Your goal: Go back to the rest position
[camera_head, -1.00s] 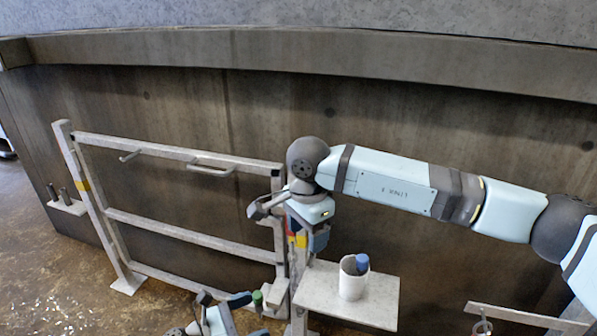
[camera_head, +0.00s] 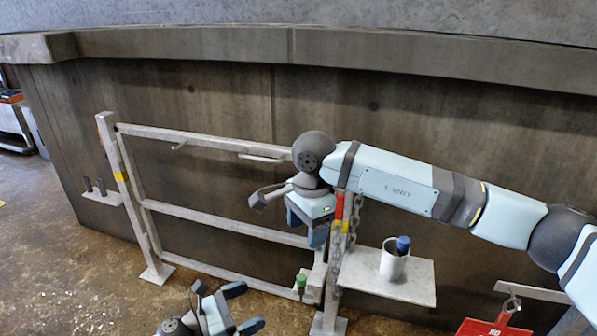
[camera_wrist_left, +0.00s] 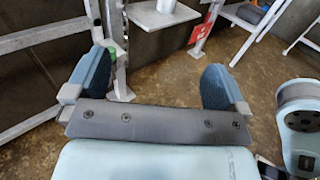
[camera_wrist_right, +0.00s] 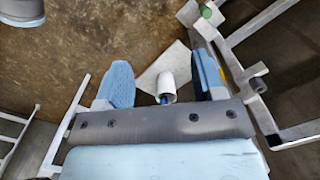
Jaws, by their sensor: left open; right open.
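My right gripper (camera_head: 306,228) is open and empty at the end of the outstretched right arm, in front of the gate post with a chain. In the right wrist view its fingers (camera_wrist_right: 163,80) are apart, and a white cup (camera_wrist_right: 167,84) with a blue item shows beyond them. My left gripper (camera_head: 243,307) is low at the bottom of the head view, open and empty.
A metal gate frame (camera_head: 215,185) stands before the concrete wall (camera_head: 390,100). A small shelf (camera_head: 420,285) holds the white cup (camera_head: 393,266). A green-topped item (camera_head: 301,280) is low on the post. A red sign (camera_head: 490,328) hangs at lower right. Open floor (camera_head: 70,280) lies left.

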